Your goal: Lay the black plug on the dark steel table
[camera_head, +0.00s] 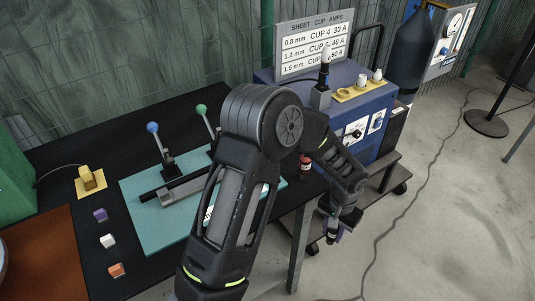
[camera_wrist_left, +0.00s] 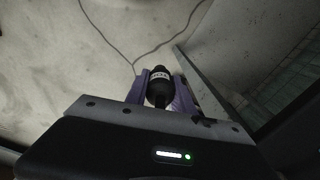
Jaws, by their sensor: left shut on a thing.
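My left gripper (camera_head: 336,222) is shut on the black plug (camera_head: 331,237), which hangs below the fingers in the head view. In the left wrist view the plug (camera_wrist_left: 159,86) is a black cylinder with a pale label band, between two purple fingers. The gripper is off the right side of the dark steel table (camera_head: 58,158), with concrete floor behind it. My left arm crosses the table and hides part of its right side. My right gripper is not in view.
A teal mat (camera_head: 140,190) with lever clamps (camera_head: 165,158) lies on the table. Purple (camera_head: 100,215), white (camera_head: 107,241) and orange (camera_head: 117,270) blocks stand left of it. A blue machine (camera_head: 355,125) stands at the back right. Bare tabletop shows at the back left.

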